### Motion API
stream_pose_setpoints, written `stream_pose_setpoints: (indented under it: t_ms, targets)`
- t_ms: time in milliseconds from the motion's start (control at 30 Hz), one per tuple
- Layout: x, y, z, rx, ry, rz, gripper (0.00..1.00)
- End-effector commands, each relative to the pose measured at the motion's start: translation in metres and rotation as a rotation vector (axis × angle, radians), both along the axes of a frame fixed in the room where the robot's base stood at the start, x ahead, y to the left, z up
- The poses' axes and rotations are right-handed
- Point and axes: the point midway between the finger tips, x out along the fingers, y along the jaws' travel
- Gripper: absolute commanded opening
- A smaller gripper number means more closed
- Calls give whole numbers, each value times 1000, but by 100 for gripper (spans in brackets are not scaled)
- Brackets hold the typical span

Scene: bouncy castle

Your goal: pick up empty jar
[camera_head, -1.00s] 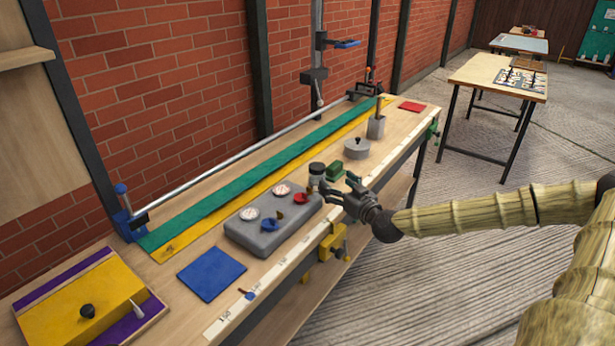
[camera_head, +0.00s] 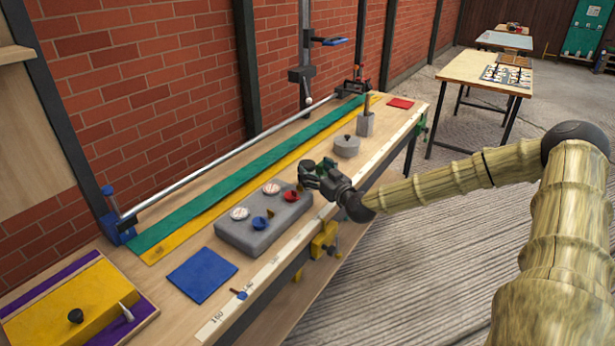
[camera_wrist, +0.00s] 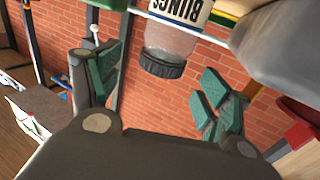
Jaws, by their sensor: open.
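The jar (camera_wrist: 168,45) shows in the wrist view as a clear container with a dark ribbed lid and a white label with dark letters. It appears lid-down in that picture, and its far end is cut off by the top edge. My gripper (camera_wrist: 162,84) is open, with green-padded fingers on either side of the lid end. A gap shows on both sides of the lid. In the head view my gripper (camera_head: 312,170) is low over the workbench, by the far end of the grey block, and hides the jar.
The grey block (camera_head: 240,238) with red and blue knobs and white discs lies close beside my gripper. A round grey lidded pot (camera_head: 347,147) and a grey holder (camera_head: 366,125) stand farther along the workbench (camera_head: 185,248). A blue square (camera_head: 202,275) lies nearer.

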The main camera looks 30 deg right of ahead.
Motion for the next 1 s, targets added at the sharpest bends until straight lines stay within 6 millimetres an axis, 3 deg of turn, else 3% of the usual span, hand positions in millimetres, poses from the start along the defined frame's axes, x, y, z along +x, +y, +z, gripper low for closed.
stream_pose_setpoints:
  t_ms: [400,767,1000]
  targets:
    - [39,0,-3,-1,1,-1,78]
    - [45,0,-2,0,0,-1,78]
    - [45,0,-2,1,0,-1,36]
